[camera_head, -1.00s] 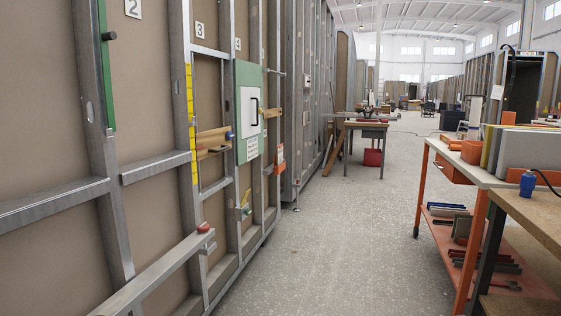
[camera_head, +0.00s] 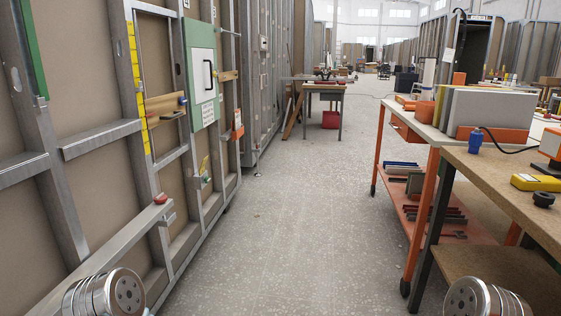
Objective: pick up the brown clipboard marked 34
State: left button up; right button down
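I cannot make out a brown clipboard marked 34 anywhere in the head view. Two round silver parts of my own arms show at the bottom left and bottom right corners. My grippers are not in view.
A metal-framed wall with brown panels runs along the left, with a green-and-white panel (camera_head: 203,75) and a jutting metal rail (camera_head: 108,258). An orange-framed cart (camera_head: 385,125) and a wooden-topped workbench (camera_head: 485,170) line the right. A table (camera_head: 318,86) stands farther back. The grey floor aisle (camera_head: 290,220) is clear.

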aim_at(237, 113)
jog(key=i, duration=2.05)
